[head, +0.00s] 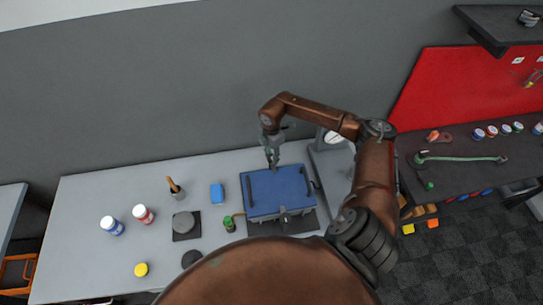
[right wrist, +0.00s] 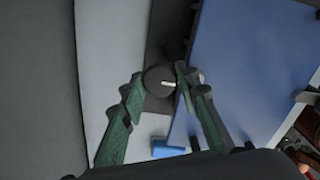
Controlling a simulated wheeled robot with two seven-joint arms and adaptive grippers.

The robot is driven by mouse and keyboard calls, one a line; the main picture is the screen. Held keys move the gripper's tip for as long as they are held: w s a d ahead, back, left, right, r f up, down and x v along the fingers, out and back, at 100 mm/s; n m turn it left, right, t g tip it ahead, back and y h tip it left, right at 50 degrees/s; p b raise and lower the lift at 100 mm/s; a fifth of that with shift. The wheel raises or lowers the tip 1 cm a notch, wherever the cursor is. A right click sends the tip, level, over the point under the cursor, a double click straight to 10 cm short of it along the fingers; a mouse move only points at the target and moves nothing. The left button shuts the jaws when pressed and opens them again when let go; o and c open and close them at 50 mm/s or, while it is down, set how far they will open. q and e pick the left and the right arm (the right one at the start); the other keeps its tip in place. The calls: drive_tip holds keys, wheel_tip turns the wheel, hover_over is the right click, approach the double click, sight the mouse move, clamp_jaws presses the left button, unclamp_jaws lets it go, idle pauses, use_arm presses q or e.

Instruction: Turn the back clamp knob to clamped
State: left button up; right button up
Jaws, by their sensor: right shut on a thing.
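The back clamp knob (right wrist: 157,77) is a dark round knob with a short white mark, seen in the right wrist view beside the edge of a blue panel (right wrist: 245,60). My right gripper (right wrist: 158,84) has its green fingers around the knob and is shut on it. In the head view the right gripper (head: 272,163) points down at the back edge of the blue-topped box (head: 278,192); the knob is too small or hidden to tell there. My left gripper is not in view.
The grey bench (head: 85,190) holds a blue block (head: 217,193), a brush in a dark cup (head: 176,189), a dark round piece (head: 184,223), and white jars (head: 143,213) at left. A gauge (head: 333,137) stands right of the box. A grey wall (head: 150,90) rises behind.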

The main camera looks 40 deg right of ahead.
drive_tip(key=shift+d, duration=0.1)
drive_tip(key=o, duration=1.2)
drive_tip(key=shift+c, duration=0.2)
wheel_tip(320, 180, up, 12)
